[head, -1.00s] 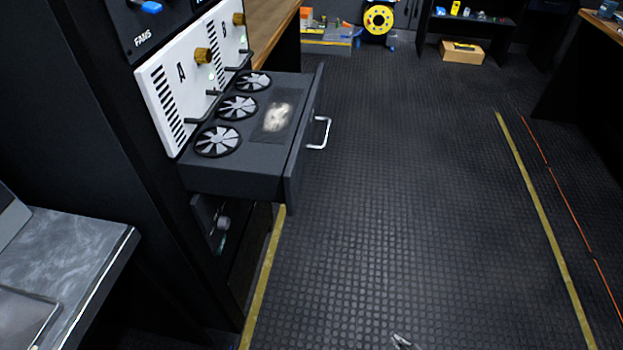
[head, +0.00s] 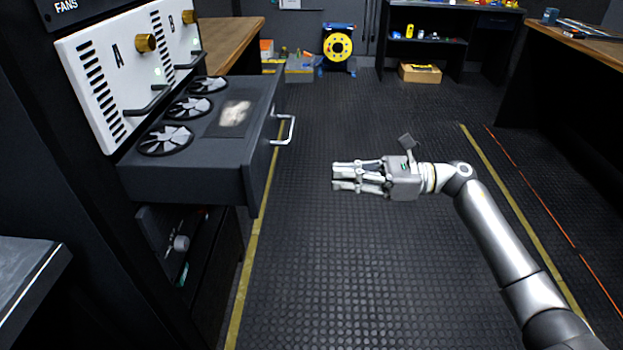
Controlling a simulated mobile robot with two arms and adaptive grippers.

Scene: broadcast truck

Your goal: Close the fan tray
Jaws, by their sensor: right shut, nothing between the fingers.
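The fan tray (head: 228,160) is a dark drawer pulled out from the rack at the left, below the white panel marked A and B. Three round fans and a pale dusty patch (head: 235,113) show on its top. A silver handle (head: 289,130) is on its front face. My right gripper (head: 336,178) is to the right of the tray front and apart from it, its fingers pointing left and shut with nothing in them. My left gripper is out of view.
A white panel (head: 110,75) with brass knobs is above the tray. A grey worktop (head: 30,275) is at the lower left. A wooden bench (head: 228,38) stands behind the rack. A yellow reel (head: 338,46) and a cardboard box (head: 420,73) are at the back. The rubber floor is clear.

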